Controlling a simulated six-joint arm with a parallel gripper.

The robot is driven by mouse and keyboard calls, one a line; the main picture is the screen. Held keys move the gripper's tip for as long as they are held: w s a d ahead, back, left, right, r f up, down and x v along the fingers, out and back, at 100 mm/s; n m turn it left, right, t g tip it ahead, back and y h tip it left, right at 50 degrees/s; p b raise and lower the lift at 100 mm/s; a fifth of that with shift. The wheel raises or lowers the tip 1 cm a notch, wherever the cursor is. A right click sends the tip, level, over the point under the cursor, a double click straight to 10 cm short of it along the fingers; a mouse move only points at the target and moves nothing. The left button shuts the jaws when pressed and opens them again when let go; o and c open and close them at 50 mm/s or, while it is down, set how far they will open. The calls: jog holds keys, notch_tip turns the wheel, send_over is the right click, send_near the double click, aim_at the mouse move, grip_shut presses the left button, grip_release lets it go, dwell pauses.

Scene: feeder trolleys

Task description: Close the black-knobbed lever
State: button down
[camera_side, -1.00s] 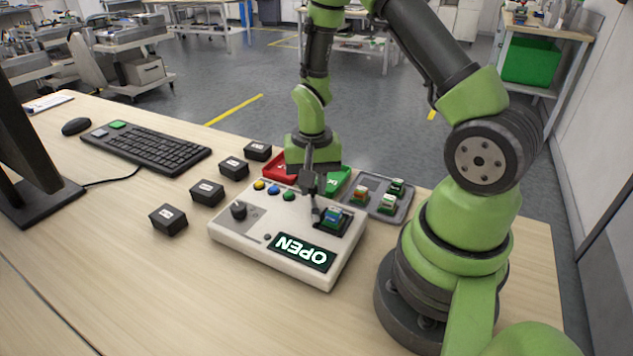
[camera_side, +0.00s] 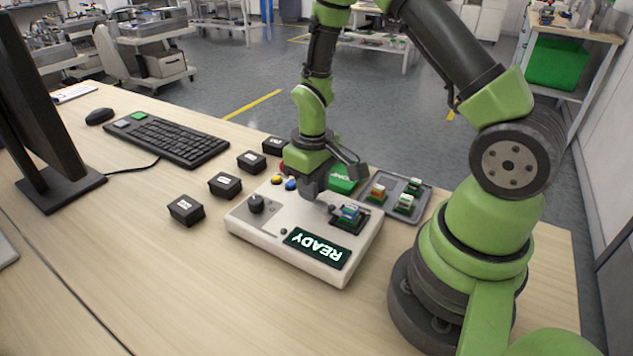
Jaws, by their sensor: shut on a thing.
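The pale test box (camera_side: 262,232) lies on the table, with a display (camera_side: 317,247) that reads READY. A small board (camera_side: 349,213) sits in the dark socket at the box's right side. My gripper (camera_side: 314,192) is low over the back of the box, just left of and behind the socket. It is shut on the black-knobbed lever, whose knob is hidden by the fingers. A separate round black knob (camera_side: 257,203) stands at the box's left.
Yellow (camera_side: 276,180) and blue (camera_side: 291,184) buttons sit left of my gripper. Several black boxes (camera_side: 186,209) stand to the left. The front table is clear.

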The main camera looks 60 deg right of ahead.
jog(key=shift+a+n, duration=0.2)
jog(key=shift+n, duration=0.3)
jog(key=c, duration=1)
grip_release()
notch_tip(320, 180, up, 10)
